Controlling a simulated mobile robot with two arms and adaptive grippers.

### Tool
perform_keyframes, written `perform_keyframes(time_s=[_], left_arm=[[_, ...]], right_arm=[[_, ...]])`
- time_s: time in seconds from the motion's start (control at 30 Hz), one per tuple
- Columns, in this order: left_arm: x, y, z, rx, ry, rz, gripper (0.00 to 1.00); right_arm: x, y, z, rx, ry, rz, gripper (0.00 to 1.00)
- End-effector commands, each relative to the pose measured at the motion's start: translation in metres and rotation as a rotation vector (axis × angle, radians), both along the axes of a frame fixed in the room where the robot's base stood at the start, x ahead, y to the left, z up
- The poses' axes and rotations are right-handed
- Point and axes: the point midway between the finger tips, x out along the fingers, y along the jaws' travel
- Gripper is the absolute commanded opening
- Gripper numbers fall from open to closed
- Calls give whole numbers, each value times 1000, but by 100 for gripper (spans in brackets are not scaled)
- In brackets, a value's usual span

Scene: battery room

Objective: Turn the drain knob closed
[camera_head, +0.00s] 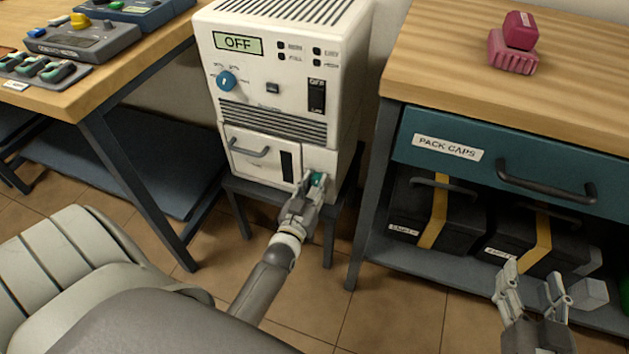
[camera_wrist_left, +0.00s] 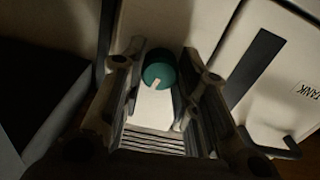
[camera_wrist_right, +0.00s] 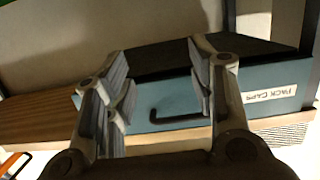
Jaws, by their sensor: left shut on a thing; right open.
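The drain knob (camera_head: 317,178) is a small green round knob at the lower right of the white machine (camera_head: 340,60). In the left wrist view the knob (camera_wrist_left: 159,75) shows a pale pointer line running down and slightly left. My left gripper (camera_head: 313,184) is at the knob, with its fingers on either side of it, shut on it. In the left wrist view the fingers (camera_wrist_left: 158,78) flank the knob. My right gripper (camera_head: 532,285) is open and empty in front of the right bench's lower shelf; its fingers (camera_wrist_right: 160,90) stand apart in the right wrist view.
The machine's display reads OFF; it has a blue dial (camera_head: 226,81) and a tank drawer handle (camera_head: 249,149) left of the knob. It stands on a dark stool (camera_head: 243,187). The teal PACK CAPS drawer (camera_head: 410,150) and black packs (camera_head: 425,212) are at right.

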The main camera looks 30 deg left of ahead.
Motion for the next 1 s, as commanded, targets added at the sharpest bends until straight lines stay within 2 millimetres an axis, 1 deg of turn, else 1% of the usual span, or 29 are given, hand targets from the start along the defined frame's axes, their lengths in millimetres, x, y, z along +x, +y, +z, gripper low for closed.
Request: perform_keyframes(time_s=[0.03, 0.17, 0.3, 0.5, 0.7, 0.8, 1.0], left_arm=[[1, 0, 4, -32, -9, -1, 4], [1, 1, 4, -134, -34, -1, 4], [1, 0, 4, -259, -64, -1, 4], [1, 1, 3, -443, -110, -1, 4], [1, 1, 3, -624, -153, -1, 4], [1, 1, 2, -707, -173, 0, 4], [1, 1, 2, -846, -208, -1, 4]], right_arm=[[-4, -3, -8, -16, 62, -4, 51], [-19, -11, -37, -55, 227, -15, 51], [-40, -21, -65, -95, 399, -28, 51], [-71, -32, -91, -139, 595, -40, 51], [-94, -40, -106, -166, 721, -50, 51], [-102, -43, -110, -173, 758, -52, 51], [-109, -45, -113, -181, 796, -56, 51]])
